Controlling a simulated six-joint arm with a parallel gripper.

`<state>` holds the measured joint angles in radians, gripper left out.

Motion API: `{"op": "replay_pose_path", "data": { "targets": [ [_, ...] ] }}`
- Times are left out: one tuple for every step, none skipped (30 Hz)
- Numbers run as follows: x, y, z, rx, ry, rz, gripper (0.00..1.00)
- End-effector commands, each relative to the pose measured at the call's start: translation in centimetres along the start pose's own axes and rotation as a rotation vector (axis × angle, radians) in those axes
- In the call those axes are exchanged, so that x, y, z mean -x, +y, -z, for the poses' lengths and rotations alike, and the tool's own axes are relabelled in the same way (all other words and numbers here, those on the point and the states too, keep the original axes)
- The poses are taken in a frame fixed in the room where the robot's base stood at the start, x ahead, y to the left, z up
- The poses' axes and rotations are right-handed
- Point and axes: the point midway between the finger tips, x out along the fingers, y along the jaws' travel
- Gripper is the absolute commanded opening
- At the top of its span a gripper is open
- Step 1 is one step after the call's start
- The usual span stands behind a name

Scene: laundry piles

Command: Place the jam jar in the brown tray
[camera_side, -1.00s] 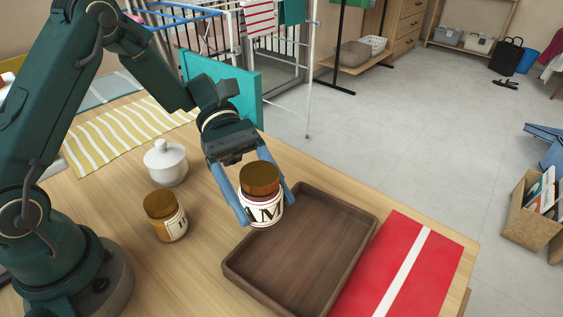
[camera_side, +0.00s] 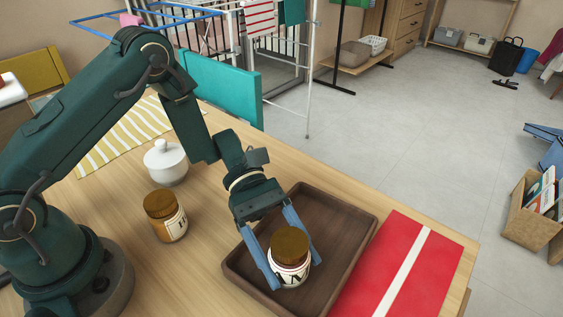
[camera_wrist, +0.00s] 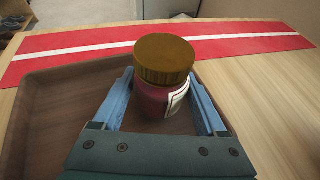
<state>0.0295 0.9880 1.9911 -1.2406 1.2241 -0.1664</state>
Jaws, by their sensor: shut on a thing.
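The jam jar (camera_side: 290,256) has a brown lid, a white label with dark letters and dark red contents. My gripper (camera_side: 292,262) is shut on it, with one blue finger on each side. The jar is upright and over the brown tray (camera_side: 353,212), near its front part. I cannot tell whether its base touches the tray floor. In the wrist view the jar (camera_wrist: 163,75) stands between the fingertips of my gripper (camera_wrist: 165,100), and the tray (camera_wrist: 45,110) shows behind and to the left.
A second brown-lidded jar (camera_side: 166,216) and a white lidded pot (camera_side: 166,162) stand left of the tray. A red cloth with a white stripe (camera_side: 385,275) lies right of the tray. A yellow striped cloth (camera_side: 118,140) lies at the back left.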

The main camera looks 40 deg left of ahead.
Motion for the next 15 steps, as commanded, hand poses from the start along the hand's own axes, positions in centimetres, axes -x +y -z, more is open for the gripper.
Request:
{"op": "replay_pose_path", "data": {
  "targets": [
    [0.02,0.02,-0.07,-0.001,-0.002,0.000,0.00],
    [0.02,0.02,-0.07,-0.001,-0.002,0.000,0.00],
    [0.02,0.01,-0.05,0.000,-0.002,0.000,0.00],
    [-0.01,0.01,0.00,0.000,-0.002,0.000,0.00],
    [-0.04,0.01,0.08,0.000,-0.002,0.000,0.00],
    [-0.05,0.01,0.16,0.000,-0.001,0.000,0.82],
    [-0.05,0.01,0.14,0.000,0.000,0.000,0.87],
    [-0.05,0.01,0.14,0.000,0.000,0.000,0.87],
    [-0.04,0.01,0.14,0.000,0.000,0.000,0.87],
    [-0.04,0.01,0.13,0.000,0.000,0.000,0.87],
    [-0.04,0.00,0.13,0.000,-0.001,0.000,0.87],
    [-0.04,0.01,0.13,0.000,-0.001,0.000,0.87],
    [-0.04,0.00,0.13,0.000,-0.001,0.000,0.87],
    [-0.04,0.00,0.12,0.000,-0.001,0.000,0.87],
    [-0.03,0.00,0.11,0.000,-0.001,0.000,0.87]
  ]
}}
